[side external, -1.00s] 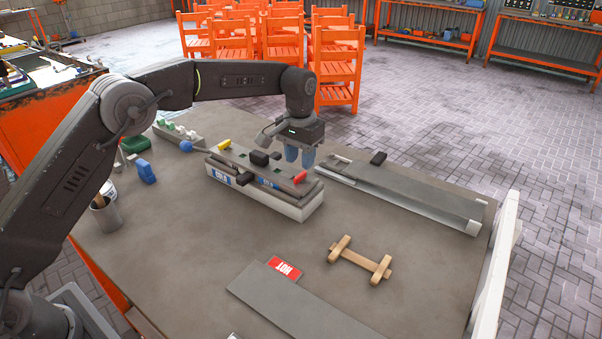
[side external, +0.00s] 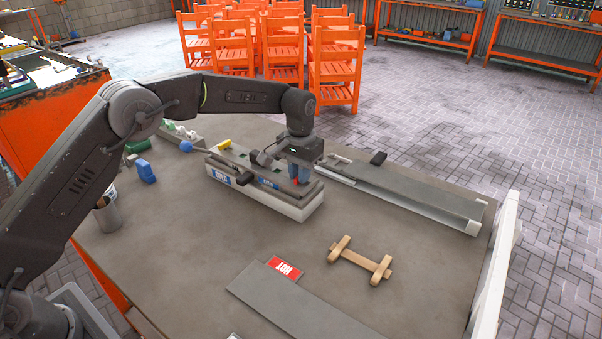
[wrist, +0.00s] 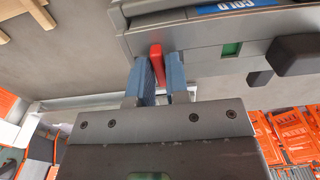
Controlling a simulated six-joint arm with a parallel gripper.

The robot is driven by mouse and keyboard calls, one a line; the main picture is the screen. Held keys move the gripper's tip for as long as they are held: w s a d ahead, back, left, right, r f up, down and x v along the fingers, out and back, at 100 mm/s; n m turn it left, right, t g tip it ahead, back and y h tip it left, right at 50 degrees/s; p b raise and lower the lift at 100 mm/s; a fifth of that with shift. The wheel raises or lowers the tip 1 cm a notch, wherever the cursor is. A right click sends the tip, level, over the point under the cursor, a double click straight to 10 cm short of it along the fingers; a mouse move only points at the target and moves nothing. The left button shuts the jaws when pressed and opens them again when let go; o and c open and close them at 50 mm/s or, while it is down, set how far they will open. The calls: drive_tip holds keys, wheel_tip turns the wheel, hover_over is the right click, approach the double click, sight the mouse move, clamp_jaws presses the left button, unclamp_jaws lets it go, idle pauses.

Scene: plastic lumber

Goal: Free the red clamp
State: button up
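The red clamp (wrist: 157,60) is a small red lever at one end of the grey fixture (side external: 262,205). In the wrist view it stands between my gripper's (wrist: 160,75) two blue fingers, one on each side. In the side view my gripper (side external: 300,172) is low over the fixture's right end, and only a bit of the red clamp (side external: 296,181) shows by the fingertips. I cannot tell whether the fingers press on it. A yellow clamp (side external: 224,145) is at the fixture's far left end. Black handles (side external: 245,178) stick out from the fixture, which bears blue labels, one reading COLD.
A long grey board assembly (side external: 405,190) lies right of the fixture. A wooden piece (side external: 360,260) and a grey plank with a red HOT label (side external: 284,268) lie in front. A blue object (side external: 146,171) and a metal cup (side external: 106,214) stand at left. The table between is clear.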

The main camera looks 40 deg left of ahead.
clamp_jaws()
drive_tip(key=n, duration=0.4)
drive_tip(key=shift+n, duration=0.4)
drive_tip(key=n, duration=0.3)
drive_tip(key=shift+n, duration=0.9)
